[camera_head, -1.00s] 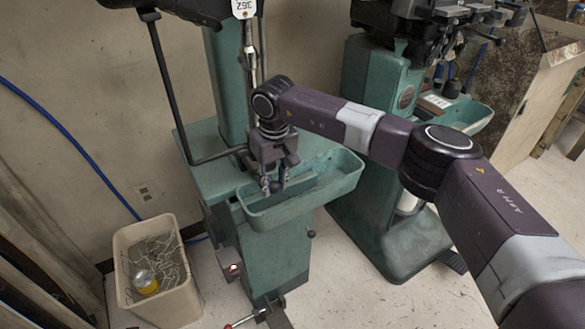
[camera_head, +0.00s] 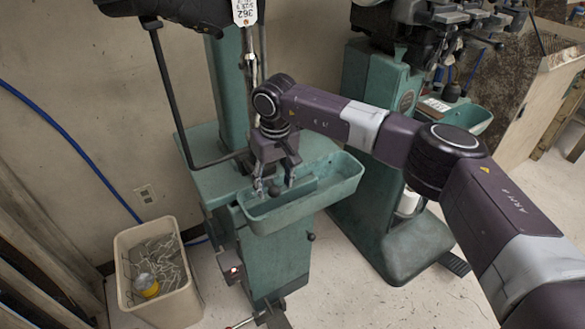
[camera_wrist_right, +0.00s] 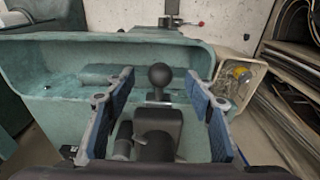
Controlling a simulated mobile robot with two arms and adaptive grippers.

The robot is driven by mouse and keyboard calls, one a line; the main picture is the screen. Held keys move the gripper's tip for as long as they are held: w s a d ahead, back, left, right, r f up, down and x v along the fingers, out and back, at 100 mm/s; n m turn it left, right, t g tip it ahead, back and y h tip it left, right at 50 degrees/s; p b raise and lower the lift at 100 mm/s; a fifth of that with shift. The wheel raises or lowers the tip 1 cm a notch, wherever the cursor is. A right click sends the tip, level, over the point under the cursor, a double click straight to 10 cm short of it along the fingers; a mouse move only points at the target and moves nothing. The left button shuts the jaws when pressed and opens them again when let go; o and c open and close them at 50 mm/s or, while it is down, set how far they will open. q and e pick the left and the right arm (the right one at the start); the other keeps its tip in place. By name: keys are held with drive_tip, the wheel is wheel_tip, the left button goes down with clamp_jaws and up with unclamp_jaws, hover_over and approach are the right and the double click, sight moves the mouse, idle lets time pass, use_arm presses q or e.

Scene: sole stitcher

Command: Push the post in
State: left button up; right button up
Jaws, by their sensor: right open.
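A dark round knob (camera_wrist_right: 160,75) on a short stem, which looks like the post, stands at the near side of the green tray in the right wrist view. It also shows as a small dark ball (camera_head: 274,189) in the head view. My right gripper (camera_head: 275,186) is open over the tray, its fingers pointing down. In the right wrist view its blue-padded fingers (camera_wrist_right: 158,84) lie on either side of the knob, with a gap on both sides. The stem's lower end is hidden. My left gripper is not in view.
The green tray (camera_head: 335,190) is fixed to the front of the green stitcher (camera_head: 275,260). A black bent rod (camera_head: 172,95) stands left of its column. A bin of wire scraps (camera_head: 190,288) is on the floor at left. A second green machine (camera_head: 375,220) stands at right.

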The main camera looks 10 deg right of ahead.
drive_tip(key=r+p, duration=0.1)
drive_tip(key=r, duration=0.1)
drive_tip(key=s+r, duration=0.1)
drive_tip(key=shift+d+r+p, duration=0.2)
drive_tip(key=shift+r+p, duration=0.2)
drive_tip(key=shift+s+r+p, duration=0.25)
drive_tip(key=shift+r+p, duration=0.1)
drive_tip(key=shift+r, duration=0.35)
